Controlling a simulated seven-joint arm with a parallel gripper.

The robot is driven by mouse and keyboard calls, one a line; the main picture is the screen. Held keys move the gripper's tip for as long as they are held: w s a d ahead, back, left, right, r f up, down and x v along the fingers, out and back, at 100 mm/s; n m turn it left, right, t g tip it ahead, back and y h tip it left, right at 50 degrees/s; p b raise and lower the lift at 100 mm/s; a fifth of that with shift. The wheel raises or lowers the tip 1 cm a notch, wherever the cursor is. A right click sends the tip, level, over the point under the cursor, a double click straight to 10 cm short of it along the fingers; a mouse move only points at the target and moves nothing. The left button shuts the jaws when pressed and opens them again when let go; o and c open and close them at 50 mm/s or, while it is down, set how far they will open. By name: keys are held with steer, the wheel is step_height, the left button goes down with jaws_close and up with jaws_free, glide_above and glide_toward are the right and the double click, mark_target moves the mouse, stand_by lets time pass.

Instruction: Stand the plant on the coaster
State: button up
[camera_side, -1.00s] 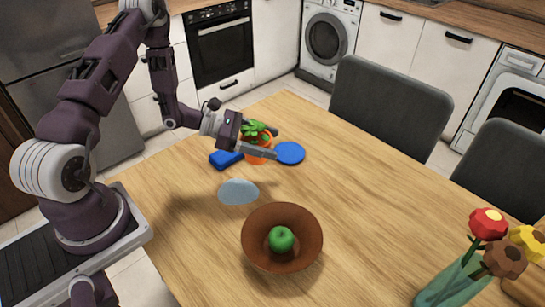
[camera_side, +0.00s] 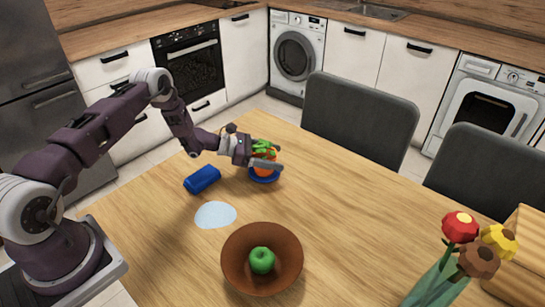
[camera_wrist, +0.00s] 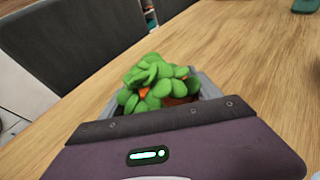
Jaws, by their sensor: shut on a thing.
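The plant (camera_side: 264,168), green leaves in an orange pot, is upright between the fingers of my gripper (camera_side: 279,158), which is shut on it. The dark blue round coaster (camera_side: 264,179) lies directly under the pot, and its rim shows around the pot's base. Whether the pot touches the coaster or hangs slightly above it, I cannot tell. In the wrist view, the leaves of the plant (camera_wrist: 155,80) rise between the grey fingers and hide most of the pot; the coaster is hidden there.
A blue block (camera_side: 202,179) and a pale blue flat disc (camera_side: 215,214) lie left of the coaster. A brown bowl (camera_side: 232,268) holds a green apple (camera_side: 262,260). A flower vase (camera_side: 437,285) stands at the front right. Table right of the coaster is clear.

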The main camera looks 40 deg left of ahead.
steer(key=o, duration=1.7)
steer(key=shift+f, duration=0.1)
steer(key=shift+o, duration=0.2)
